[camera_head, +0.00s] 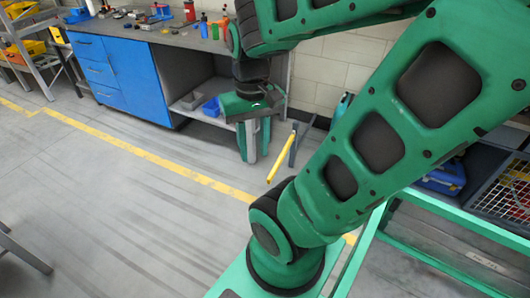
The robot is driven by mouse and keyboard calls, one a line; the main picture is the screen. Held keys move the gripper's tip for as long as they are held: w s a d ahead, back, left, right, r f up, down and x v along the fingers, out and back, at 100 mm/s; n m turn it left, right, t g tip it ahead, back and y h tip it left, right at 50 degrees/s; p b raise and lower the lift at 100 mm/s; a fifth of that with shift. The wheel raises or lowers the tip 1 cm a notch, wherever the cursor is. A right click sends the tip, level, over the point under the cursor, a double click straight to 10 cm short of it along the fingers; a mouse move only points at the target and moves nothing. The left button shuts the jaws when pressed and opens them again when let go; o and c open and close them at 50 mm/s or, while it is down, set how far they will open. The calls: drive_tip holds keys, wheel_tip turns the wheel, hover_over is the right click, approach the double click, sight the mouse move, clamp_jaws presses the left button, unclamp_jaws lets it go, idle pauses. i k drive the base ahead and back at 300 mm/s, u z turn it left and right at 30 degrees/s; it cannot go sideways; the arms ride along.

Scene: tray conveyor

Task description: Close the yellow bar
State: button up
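The yellow bar (281,160) is a thin, slanted bar near the middle of the view. Its upper end is beside a dark grey post (293,148), and its lower end points down and left toward the floor. My gripper (253,158) hangs fingers down just left of the bar, with a visible gap between them in the picture. It does not appear to touch the bar. Its green fingers and grey pads look close together, and I cannot tell whether they are open or shut. My green arm covers much of the right side.
A workbench with blue drawers (120,75) and several tools and bottles on top stands behind. A blue bin (211,106) sits on its lower shelf. A green frame (430,240) and a wire basket (505,195) are at the right. The floor at left is mostly clear.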

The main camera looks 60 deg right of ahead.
sight(273, 174)
drive_tip(key=i, duration=1.95)
drive_tip(key=z, duration=2.8)
drive_tip(key=i, duration=0.5)
drive_tip(key=u, duration=0.3)
drive_tip(key=k, duration=0.25)
